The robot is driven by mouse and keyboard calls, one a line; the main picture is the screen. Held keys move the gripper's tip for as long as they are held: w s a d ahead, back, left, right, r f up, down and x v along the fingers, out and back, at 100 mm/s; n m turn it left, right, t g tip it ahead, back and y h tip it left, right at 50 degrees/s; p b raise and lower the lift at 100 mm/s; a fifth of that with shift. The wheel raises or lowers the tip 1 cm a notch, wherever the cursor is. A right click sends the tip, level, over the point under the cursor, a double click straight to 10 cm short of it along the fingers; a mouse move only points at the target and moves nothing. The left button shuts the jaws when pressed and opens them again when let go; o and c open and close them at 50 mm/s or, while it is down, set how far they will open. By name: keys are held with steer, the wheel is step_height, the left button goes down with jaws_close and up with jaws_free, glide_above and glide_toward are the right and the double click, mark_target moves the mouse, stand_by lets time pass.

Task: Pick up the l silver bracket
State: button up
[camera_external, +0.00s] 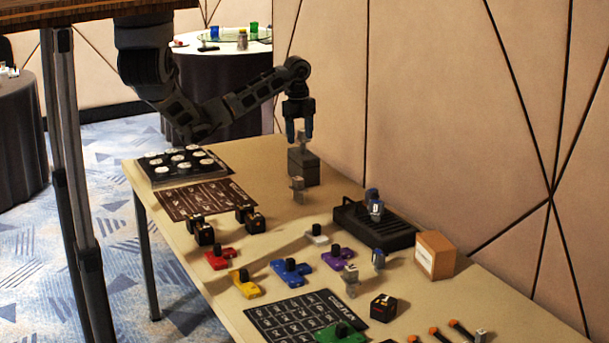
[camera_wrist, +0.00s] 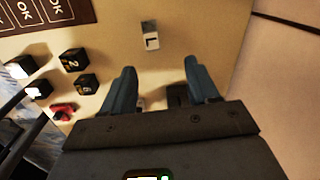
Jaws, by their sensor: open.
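Several small silver-grey pieces stand on the table, and I cannot tell for sure which is the L silver bracket. One silver piece (camera_external: 298,188) stands in front of a dark box (camera_external: 304,168). In the wrist view, a silver piece with a pale L-like face (camera_wrist: 151,36) stands on the table beyond the fingertips. My gripper (camera_wrist: 160,72) is open there, its blue-grey fingers apart. A dark shape (camera_wrist: 177,95) lies between them, low in the picture and partly hidden.
Black number blocks (camera_wrist: 74,60) and a brown printed board (camera_wrist: 45,14) lie to the left. Red (camera_external: 222,259), blue (camera_external: 291,271) and purple (camera_external: 338,258) pieces, a black rack (camera_external: 375,232) and a cardboard box (camera_external: 436,255) crowd the nearer table. The wall (camera_wrist: 285,80) rises close on the right.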

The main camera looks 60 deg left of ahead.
steer(key=s, duration=0.1)
glide_above(298, 189)
steer(key=a, duration=0.2)
steer(key=shift+g, duration=0.3)
steer(key=f, duration=0.3)
steer(key=w+f, duration=0.1)
steer(key=f, duration=0.1)
steer(key=shift+d+f, duration=0.2)
steer(key=shift+f, duration=0.15)
step_height(298, 189, down, 13)
steer(key=shift+a+f+p, duration=0.1)
steer(key=shift+p, duration=0.25)
steer(key=shift+c, duration=0.4)
jaws_close()
